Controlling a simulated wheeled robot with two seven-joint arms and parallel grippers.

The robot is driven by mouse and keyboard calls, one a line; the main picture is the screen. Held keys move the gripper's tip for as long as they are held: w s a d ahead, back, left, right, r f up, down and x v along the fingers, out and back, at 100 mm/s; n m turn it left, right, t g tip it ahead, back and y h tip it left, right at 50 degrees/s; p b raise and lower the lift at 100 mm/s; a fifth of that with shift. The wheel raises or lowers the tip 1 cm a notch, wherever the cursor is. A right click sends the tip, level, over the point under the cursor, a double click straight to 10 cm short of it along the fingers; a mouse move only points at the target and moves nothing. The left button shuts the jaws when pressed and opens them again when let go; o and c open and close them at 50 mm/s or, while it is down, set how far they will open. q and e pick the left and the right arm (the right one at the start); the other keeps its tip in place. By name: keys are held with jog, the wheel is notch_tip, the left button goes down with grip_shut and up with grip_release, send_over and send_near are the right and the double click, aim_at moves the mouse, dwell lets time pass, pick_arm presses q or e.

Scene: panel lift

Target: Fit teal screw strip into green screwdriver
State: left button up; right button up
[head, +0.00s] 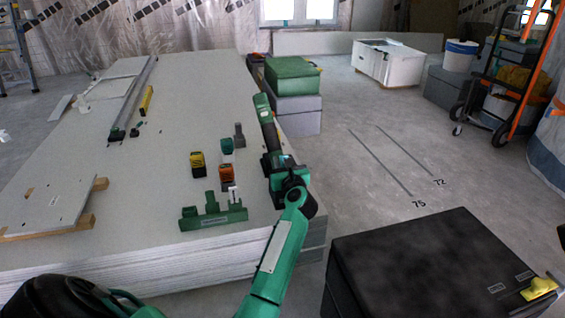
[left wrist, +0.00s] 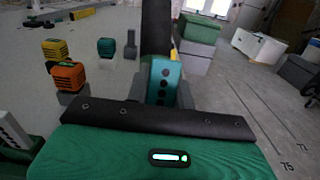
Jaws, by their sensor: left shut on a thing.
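My left gripper (head: 274,163) is at the right edge of the white panel stack and is shut on the green screwdriver (head: 262,105), which points up and away from me. In the left wrist view a dark part of the screwdriver (left wrist: 157,30) rises between the fingers, with a teal face with dark dots at its lower end. My right gripper is not in view.
A yellow block (head: 197,158), an orange block (head: 226,172) and an empty grey stand (head: 239,134) are near the teal one. A green slotted holder (head: 213,216) lies closer. Green and grey boxes (head: 292,75) stand beyond the panel stack (head: 140,262). A black case (head: 430,265) is at right.

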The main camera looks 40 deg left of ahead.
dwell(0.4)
pick_arm(q)
jog(key=o, duration=1)
